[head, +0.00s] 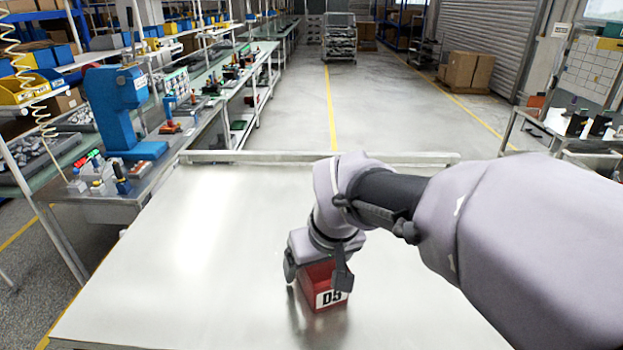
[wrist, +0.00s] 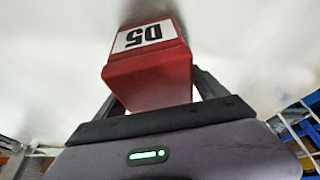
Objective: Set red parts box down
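The red parts box (head: 318,276) with a white "D5" label is at the front middle of the pale table (head: 190,260). My gripper (head: 316,284) points down over it, with one finger on each side of the box. In the wrist view the box (wrist: 150,75) sits between the two dark fingers (wrist: 158,92), which press against its sides. The label faces the front. The box is upright and at or very close to the tabletop; I cannot tell whether its underside touches. My gripper hides its upper back part.
The tabletop around the box is bare, with a raised lip (head: 300,157) along the far edge. A bench with a blue press (head: 118,110) stands at the left. A cart (head: 575,130) stands at the right. My arm covers the table's right side.

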